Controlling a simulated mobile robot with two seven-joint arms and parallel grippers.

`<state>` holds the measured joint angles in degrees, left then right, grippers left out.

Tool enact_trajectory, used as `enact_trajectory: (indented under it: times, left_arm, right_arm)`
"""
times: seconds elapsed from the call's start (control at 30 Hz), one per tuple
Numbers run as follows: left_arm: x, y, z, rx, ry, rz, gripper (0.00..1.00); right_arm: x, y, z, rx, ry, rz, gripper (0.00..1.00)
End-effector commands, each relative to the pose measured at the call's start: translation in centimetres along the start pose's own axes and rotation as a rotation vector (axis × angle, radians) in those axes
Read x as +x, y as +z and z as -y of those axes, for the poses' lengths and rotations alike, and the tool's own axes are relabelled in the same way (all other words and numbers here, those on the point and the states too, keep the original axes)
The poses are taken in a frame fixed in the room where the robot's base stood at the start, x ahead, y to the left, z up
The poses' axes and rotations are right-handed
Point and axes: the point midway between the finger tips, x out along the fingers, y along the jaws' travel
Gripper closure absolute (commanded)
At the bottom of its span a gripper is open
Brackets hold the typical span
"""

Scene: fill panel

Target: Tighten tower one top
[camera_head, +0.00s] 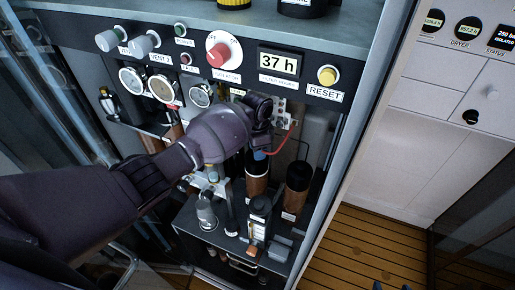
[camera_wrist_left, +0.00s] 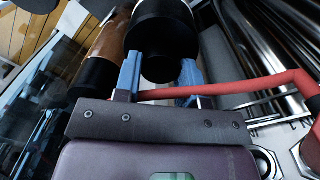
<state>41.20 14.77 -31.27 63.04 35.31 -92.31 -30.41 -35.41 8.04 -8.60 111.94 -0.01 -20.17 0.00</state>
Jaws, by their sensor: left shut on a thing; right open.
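My left gripper (camera_head: 262,154) reaches into the open panel from the left, pointing down at the nearer-left of two brown towers. In the left wrist view, its blue fingers (camera_wrist_left: 158,80) are shut on the black top (camera_wrist_left: 160,35) of this tower, one finger at each side. The tower's brown body (camera_head: 257,185) shows below the gripper in the head view, while the arm hides most of its top. A second brown tower (camera_head: 296,190) with a black top stands just to the right; it also shows in the left wrist view (camera_wrist_left: 107,40). Tower labels are too small to read.
A red hose (camera_head: 284,140) runs close beside the gripper and crosses behind the fingers in the wrist view. Gauges (camera_head: 163,87), knobs and a RESET button (camera_head: 328,75) sit above. Valves and fittings (camera_head: 258,222) crowd the base below. The cabinet's right edge (camera_head: 345,150) is near.

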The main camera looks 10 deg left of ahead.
Motion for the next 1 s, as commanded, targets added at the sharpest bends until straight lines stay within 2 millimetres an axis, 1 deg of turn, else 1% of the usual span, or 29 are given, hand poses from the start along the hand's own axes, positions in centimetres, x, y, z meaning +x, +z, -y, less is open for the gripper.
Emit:
enact_trajectory:
  times: [0.3, 0.6, 0.8, 1.0]
  left_arm:
    - [-0.07, -0.01, -0.07, 0.3, -0.002, 0.013, 0.86]
    - [-0.05, -0.03, -0.21, 0.541, -0.001, 0.022, 0.86]
    - [-0.05, 0.02, -0.22, 0.649, -0.001, 0.028, 0.86]
    - [-0.04, 0.03, -0.25, 0.708, -0.001, 0.029, 0.86]
  right_arm:
    - [0.0, -0.01, -0.01, 0.0, 0.0, 0.0, 0.37]
    - [0.0, -0.01, 0.0, 0.0, 0.0, 0.0, 0.37]
    - [0.01, -0.02, 0.0, 0.0, 0.0, 0.0, 0.37]
    - [0.0, -0.02, 0.0, 0.0, 0.0, 0.0, 0.37]
